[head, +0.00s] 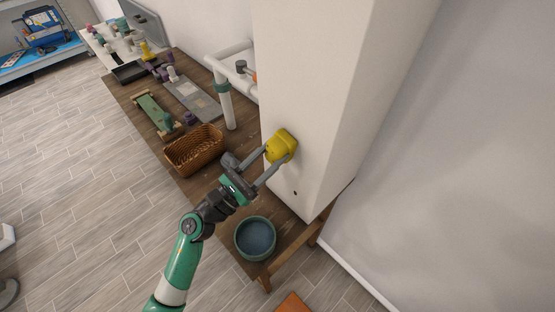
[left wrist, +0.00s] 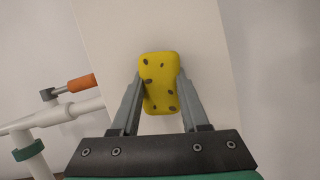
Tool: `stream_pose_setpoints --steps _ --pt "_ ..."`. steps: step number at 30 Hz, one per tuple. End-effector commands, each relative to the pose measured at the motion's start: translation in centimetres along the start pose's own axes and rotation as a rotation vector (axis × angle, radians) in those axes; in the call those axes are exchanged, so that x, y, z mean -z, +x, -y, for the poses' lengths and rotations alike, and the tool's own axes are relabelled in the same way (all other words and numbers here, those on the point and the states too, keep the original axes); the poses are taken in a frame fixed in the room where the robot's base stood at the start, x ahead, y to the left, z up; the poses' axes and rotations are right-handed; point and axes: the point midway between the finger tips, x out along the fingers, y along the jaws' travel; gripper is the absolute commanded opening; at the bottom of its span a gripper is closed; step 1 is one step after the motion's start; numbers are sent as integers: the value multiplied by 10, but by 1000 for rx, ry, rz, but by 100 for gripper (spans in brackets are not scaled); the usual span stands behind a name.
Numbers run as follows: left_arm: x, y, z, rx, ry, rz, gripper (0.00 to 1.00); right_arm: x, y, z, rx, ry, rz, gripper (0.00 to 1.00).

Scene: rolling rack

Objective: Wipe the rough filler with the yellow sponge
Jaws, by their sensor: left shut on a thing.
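The yellow sponge (head: 281,146) is held by my left gripper (head: 279,154), whose fingers are shut on its sides. The sponge is at the face of a tall white panel (head: 300,80) and looks to be against it or very close. In the left wrist view the sponge (left wrist: 160,84) stands upright between the two fingers (left wrist: 160,100), with dark pores on its face. The panel (left wrist: 205,60) is behind it. I cannot make out a rough filler patch; the sponge may hide it. A small dark spot (head: 295,193) shows low on the panel. My right gripper is not in view.
A teal bowl (head: 255,238) stands at the near end of the wooden table (head: 182,182), below my left arm. A wicker basket (head: 195,149), white pipes (head: 226,100) and several tools lie further back. In the left wrist view an orange-handled tool (left wrist: 80,84) is left of the panel.

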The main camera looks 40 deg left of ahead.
Motion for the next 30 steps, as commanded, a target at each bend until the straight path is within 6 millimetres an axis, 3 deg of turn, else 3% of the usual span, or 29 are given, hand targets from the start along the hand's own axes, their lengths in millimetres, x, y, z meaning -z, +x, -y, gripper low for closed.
stream_pose_setpoints --steps 3,13,22,30 --pt "2 -1 -11 -2 2 1 0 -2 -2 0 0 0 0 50" --pt "4 -2 -19 -2 1 1 0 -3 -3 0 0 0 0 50" --pt "10 -2 -48 -2 3 1 0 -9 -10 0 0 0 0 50" --pt "10 -2 -52 -2 1 -1 0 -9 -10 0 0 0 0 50"
